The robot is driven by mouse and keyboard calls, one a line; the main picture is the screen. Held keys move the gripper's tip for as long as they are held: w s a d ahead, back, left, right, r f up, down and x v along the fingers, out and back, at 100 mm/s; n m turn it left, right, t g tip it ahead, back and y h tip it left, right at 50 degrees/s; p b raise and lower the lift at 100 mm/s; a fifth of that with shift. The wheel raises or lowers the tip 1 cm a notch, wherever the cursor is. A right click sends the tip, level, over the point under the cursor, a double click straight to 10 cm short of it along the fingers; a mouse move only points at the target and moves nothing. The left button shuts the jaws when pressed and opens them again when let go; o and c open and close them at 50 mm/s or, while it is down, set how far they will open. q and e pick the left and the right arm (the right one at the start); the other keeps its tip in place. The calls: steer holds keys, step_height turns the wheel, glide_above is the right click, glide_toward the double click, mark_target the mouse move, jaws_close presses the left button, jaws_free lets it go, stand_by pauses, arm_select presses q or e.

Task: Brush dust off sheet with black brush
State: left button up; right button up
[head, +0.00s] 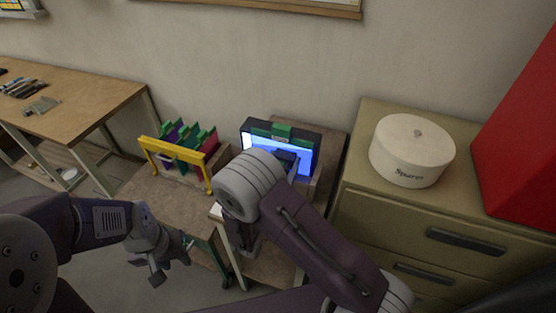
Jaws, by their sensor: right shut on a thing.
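A bright blue-white lit sheet (304,157) stands in a dark frame with a green clip on its top edge, against the back wall. My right arm crosses in front of it from the lower right. My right gripper (286,161) shows only as a small dark shape against the sheet, mostly hidden behind the arm. It is shut on the black brush, whose outline I cannot separate from the gripper; contact with the sheet cannot be told. My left gripper (172,264) hangs low at the left, its fingers apart and empty, in front of the small wooden table.
A yellow-framed rack (176,163) with green, purple and red panels stands left of the sheet. A drawer cabinet (455,215) at the right carries a round white box (411,150) and a red block (520,135). A workbench (75,98) stands far left.

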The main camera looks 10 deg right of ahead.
steer(key=shift+s+d, duration=0.5)
steer(key=shift+d, duration=0.3)
steer(key=shift+s+d, duration=0.45)
steer(key=shift+d, duration=0.35)
steer(key=shift+w+a, duration=0.7)
steer(key=shift+a, duration=0.35)
steer(key=shift+w+a, duration=0.65)
steer(key=shift+a, duration=0.45)
steer(key=shift+w+a, duration=0.7)
steer(key=shift+a, duration=0.35)
steer(key=shift+w+a, duration=0.6)
steer(key=shift+a, duration=0.15)
steer(key=shift+w+a, duration=0.55)
steer(key=shift+a, duration=0.2)
steer(key=shift+r+v, duration=0.15)
steer(key=shift+v, duration=1.3)
steer(key=shift+r+v, duration=0.2)
steer(key=shift+v, duration=1.3)
